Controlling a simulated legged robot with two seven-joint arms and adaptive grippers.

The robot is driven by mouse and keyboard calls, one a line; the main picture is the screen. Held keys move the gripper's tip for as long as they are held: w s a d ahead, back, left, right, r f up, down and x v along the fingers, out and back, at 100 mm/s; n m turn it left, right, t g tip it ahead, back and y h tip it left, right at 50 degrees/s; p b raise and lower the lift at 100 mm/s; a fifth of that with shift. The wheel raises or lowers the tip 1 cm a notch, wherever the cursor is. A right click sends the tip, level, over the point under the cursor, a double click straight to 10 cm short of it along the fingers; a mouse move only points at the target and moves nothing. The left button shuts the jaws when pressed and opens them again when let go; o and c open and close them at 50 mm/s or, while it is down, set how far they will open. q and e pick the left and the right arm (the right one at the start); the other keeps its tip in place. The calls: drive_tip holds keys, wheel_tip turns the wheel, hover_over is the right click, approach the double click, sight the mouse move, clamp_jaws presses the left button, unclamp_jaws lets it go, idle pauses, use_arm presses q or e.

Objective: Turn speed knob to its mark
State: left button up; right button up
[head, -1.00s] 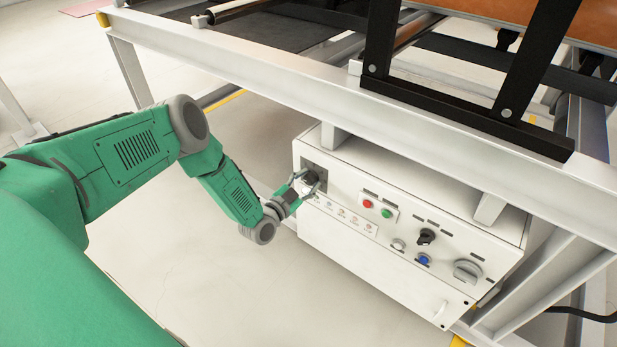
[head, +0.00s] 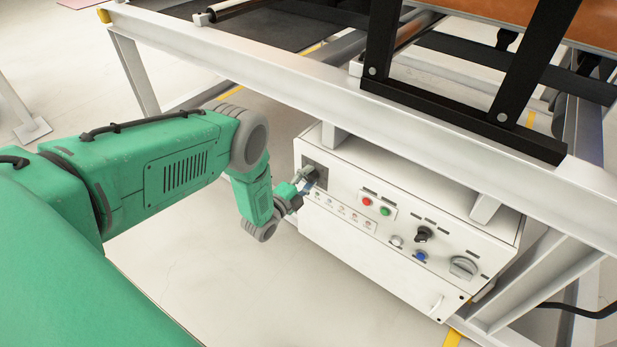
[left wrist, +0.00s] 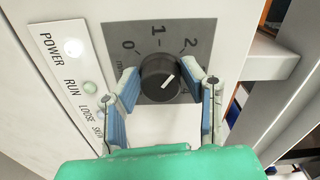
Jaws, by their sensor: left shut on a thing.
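The speed knob (left wrist: 158,82) is a round black dial with a white pointer line on a dark grey scale plate (left wrist: 178,36). The pointer line slants to the upper right, roughly toward the 2. My left gripper (left wrist: 161,80) has its blue-padded fingers on the knob's two sides, shut on it. In the head view my left gripper (head: 303,184) is at the left end of the white control box (head: 350,252), largely covering the knob. My right gripper is not in view.
The box also carries a red button (head: 367,202), a green button (head: 385,211), a black selector (head: 424,234), a blue button (head: 421,256) and a large grey rotary switch (head: 463,267). A white frame beam (head: 290,85) runs above the box. The floor below is clear.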

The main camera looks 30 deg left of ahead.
use_arm(q)
drive_tip(key=shift+w+d+m, duration=0.1)
drive_tip(key=shift+d+m, duration=0.2)
drive_tip(key=shift+m, duration=0.6)
drive_tip(key=o, duration=1.1)
drive_tip(key=shift+f, duration=0.15)
drive_tip(key=shift+o, duration=0.2)
drive_tip(key=shift+s+a, duration=0.1)
drive_tip(key=shift+s, duration=0.4)
drive_tip(key=s, duration=1.1)
drive_tip(key=shift+a, duration=0.35)
